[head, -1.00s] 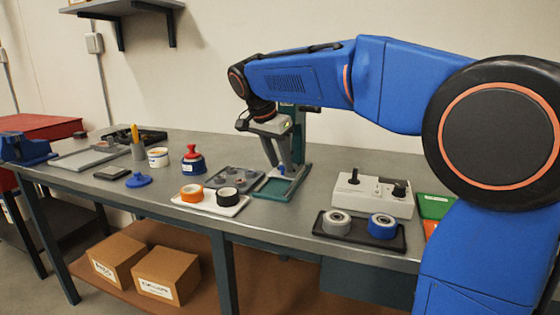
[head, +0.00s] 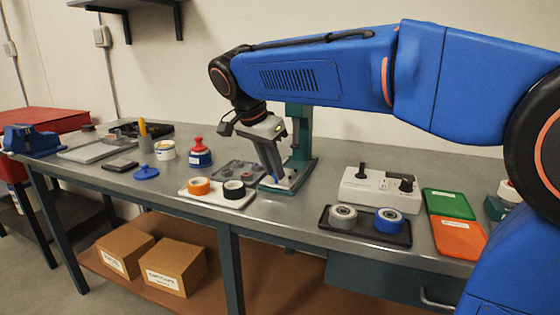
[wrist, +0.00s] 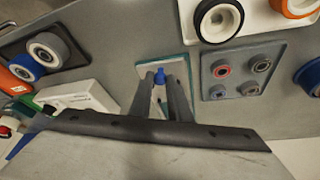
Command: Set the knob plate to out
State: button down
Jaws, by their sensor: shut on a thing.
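The knob plate (wrist: 152,68) is a pale plate with a small upright blue knob (wrist: 160,76), on the base of a teal stand (head: 301,140) at the back of the bench. My gripper (wrist: 160,86) is shut on the blue knob, with one finger on each side of it. In the head view my gripper (head: 282,180) reaches down to the front part of the stand's base, and its fingers hide part of the plate. The far end of the plate's travel cannot be seen clearly.
A grey tray with round parts (head: 238,171) and a white tray with orange and black rolls (head: 218,198) lie close left of the stand. A white control box (head: 381,188) and a black tray with two rolls (head: 366,232) stand to the right.

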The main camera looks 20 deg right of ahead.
jog(key=shift+s+a, duration=0.3)
jog(key=shift+s, duration=0.1)
jog(key=c, duration=1.6)
grip_release()
jog(key=shift+s+a, duration=0.1)
jog(key=shift+c, duration=0.2)
jog(key=v, duration=1.7)
jog(key=shift+r, duration=0.15)
jog(key=shift+s, duration=0.15)
